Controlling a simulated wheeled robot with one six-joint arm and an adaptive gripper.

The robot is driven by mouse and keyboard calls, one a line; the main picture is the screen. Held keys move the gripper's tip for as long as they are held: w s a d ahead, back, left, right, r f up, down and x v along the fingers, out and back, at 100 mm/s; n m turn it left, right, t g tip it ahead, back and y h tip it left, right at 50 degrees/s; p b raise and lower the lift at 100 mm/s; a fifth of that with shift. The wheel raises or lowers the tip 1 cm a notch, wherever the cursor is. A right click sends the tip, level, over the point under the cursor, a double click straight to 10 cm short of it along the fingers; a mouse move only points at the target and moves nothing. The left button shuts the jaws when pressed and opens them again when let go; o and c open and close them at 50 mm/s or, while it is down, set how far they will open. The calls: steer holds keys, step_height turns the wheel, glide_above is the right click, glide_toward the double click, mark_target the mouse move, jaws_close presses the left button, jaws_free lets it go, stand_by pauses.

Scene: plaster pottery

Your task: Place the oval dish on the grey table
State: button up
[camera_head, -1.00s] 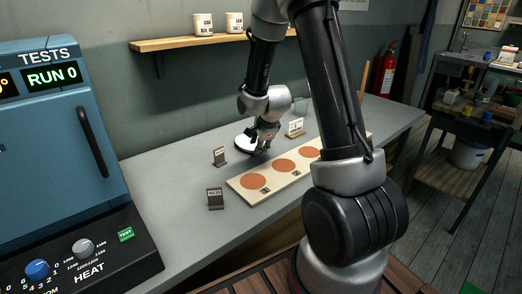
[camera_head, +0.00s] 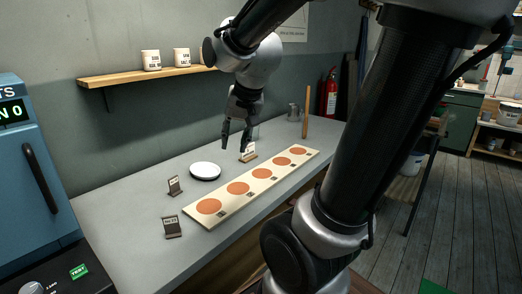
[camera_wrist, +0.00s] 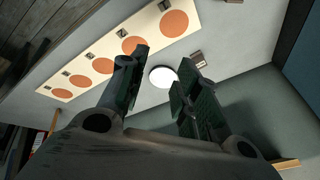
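A white dish (camera_head: 205,171) lies flat on the grey table (camera_head: 130,225), left of the board with orange circles. It looks oval in the head view and nearly round in the wrist view (camera_wrist: 163,76). My gripper (camera_head: 236,145) is open and empty, above the table and to the right of the dish, apart from it. In the wrist view the two fingers (camera_wrist: 165,58) are spread, with the dish seen beyond them.
A pale board (camera_head: 250,187) with several orange circles lies along the table. Small dark card stands (camera_head: 174,186) and a light sign (camera_head: 248,152) stand nearby. A wall shelf (camera_head: 140,77) holds white pots. A blue kiln (camera_head: 40,180) stands at the left.

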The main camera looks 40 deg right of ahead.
steer(key=s+r+n, duration=0.1)
steer(key=s+n, duration=0.6)
steer(key=s, duration=0.5)
steer(key=shift+s+a+r+g, duration=0.25)
steer(key=shift+s+a+g, duration=0.05)
steer(key=shift+s+a, duration=0.1)
